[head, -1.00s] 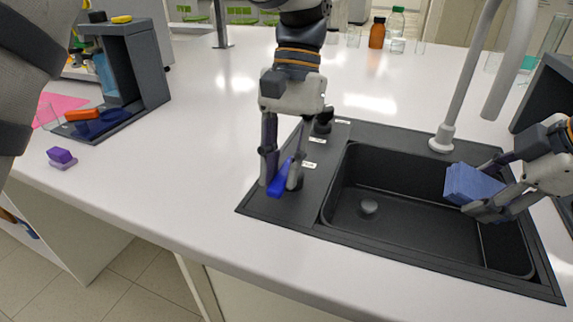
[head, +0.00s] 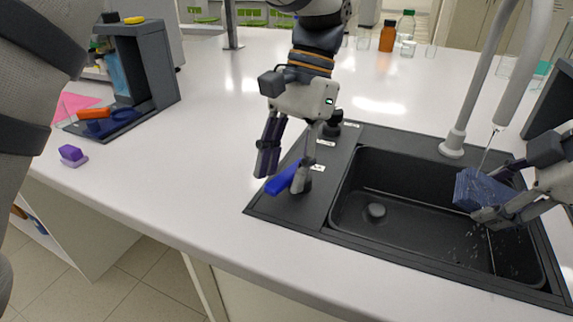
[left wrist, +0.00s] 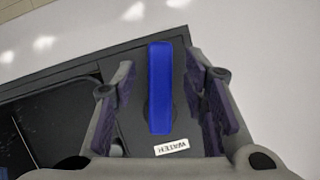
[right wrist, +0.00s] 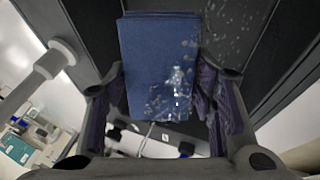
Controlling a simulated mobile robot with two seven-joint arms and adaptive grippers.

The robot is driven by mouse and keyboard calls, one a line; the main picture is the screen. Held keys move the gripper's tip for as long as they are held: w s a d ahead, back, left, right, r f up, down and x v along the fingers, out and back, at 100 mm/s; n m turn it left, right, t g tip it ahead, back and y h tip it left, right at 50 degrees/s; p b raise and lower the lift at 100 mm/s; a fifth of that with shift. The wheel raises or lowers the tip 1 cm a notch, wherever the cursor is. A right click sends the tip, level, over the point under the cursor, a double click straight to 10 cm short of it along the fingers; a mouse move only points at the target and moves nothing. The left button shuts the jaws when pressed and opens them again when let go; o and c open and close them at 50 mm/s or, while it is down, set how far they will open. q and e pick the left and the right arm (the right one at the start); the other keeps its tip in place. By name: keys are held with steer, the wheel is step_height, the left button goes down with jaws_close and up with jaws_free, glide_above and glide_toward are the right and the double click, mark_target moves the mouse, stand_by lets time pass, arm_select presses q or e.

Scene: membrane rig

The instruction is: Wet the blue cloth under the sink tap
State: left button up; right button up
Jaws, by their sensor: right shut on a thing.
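The blue cloth (head: 482,190) is held by my right gripper (head: 490,192) over the right part of the sink basin (head: 400,222). A thin stream from the tap (head: 508,92) falls on it, and drops scatter below. In the right wrist view the folded cloth (right wrist: 158,60) has water splashing on its surface, with a finger on each side. My left gripper (head: 283,165) is open around the blue lever (head: 285,180) on the sink's left ledge. In the left wrist view the lever (left wrist: 160,88) lies between the spread fingers, beside a label reading WATER (left wrist: 172,147).
A dark knob (head: 333,122) and further labels sit behind the lever. A purple block (head: 72,154), a pink sheet (head: 80,106) and a dark grey stand (head: 150,70) are at the left. Bottles (head: 388,36) stand at the back. The middle counter is clear.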

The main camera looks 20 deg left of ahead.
arm_select(q)
steer(key=v, duration=0.7)
steer(key=shift+w+r, duration=0.15)
steer(key=shift+r, duration=0.05)
stand_by(0.5)
jaws_close()
steer(key=a+f+n+t+h, duration=0.2)
steer(key=a+n+h, duration=0.8)
steer(key=a+n, duration=0.7)
steer(key=shift+n, duration=0.5)
steer(key=x, duration=1)
steer(key=shift+w+d+r, duration=0.2)
steer(key=shift+w+d, duration=0.05)
steer(key=shift+s+d, duration=0.2)
steer(key=shift+d, duration=0.75)
steer(key=shift+s+d, duration=0.2)
steer(key=shift+d, duration=0.8)
